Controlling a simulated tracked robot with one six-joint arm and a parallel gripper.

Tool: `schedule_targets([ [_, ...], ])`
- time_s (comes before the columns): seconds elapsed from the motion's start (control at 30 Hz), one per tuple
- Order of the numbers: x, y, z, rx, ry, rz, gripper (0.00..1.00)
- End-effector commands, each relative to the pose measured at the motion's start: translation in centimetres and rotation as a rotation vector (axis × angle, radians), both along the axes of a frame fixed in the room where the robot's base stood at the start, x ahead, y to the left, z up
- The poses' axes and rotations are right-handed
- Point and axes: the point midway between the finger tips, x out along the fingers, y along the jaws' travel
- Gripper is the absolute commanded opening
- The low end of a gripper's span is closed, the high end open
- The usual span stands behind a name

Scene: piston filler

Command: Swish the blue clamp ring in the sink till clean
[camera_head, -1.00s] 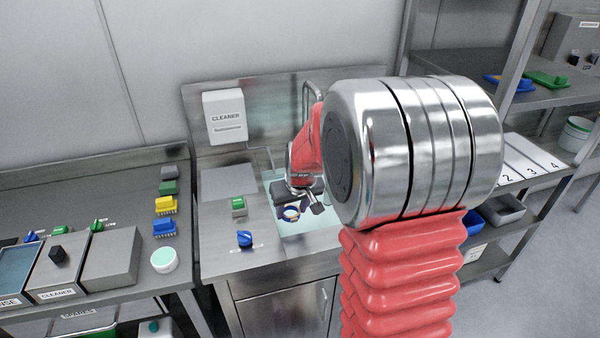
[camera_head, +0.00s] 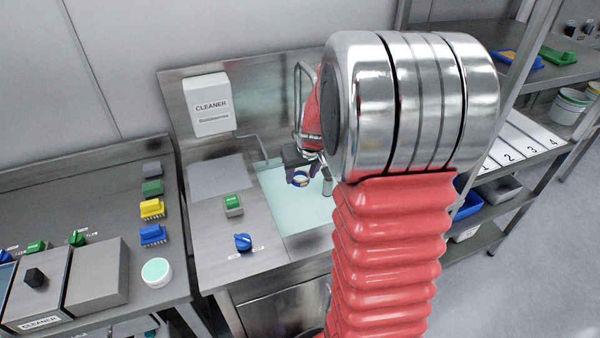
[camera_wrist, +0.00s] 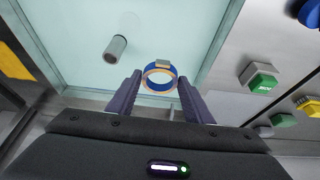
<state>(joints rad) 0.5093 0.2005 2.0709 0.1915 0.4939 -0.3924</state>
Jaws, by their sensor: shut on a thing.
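The blue clamp ring (camera_wrist: 160,69) is in front of my gripper in the wrist view, between the two fingertips. It is blue outside, with a tan-orange band on its rim and a small grey clasp. My gripper (camera_wrist: 159,86) is shut on it. In the head view, the ring (camera_head: 300,180) and my gripper (camera_head: 308,176) are over the sink (camera_head: 282,208), which holds pale blue-green water. The ring appears above the water, but I cannot tell its height. My arm hides the sink's right part.
A grey upright cylinder (camera_wrist: 115,48) stands in the sink, close to the ring. A cleaner dispenser (camera_head: 211,105) is on the back wall. A green button (camera_head: 233,203) and a blue knob (camera_head: 243,242) are left of the basin. Brushes (camera_head: 152,209) stand on the left counter.

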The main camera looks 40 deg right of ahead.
Motion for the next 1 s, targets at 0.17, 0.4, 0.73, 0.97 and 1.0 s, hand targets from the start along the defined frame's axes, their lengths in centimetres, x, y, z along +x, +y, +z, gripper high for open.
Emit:
schedule_targets([
  [0.17,-0.3,-0.5,-0.1,0.0,0.0,-0.012,0.23],
  [0.4,-0.4,-0.6,-0.9,0.001,0.001,-0.016,0.23],
  [0.73,-0.4,-0.7,-3.2,0.002,0.003,-0.016,0.23],
  [0.97,-0.4,-0.7,-4.8,0.002,0.002,-0.016,0.23],
  [1.0,-0.4,-0.7,-5.1,0.001,0.002,-0.016,0.23],
])
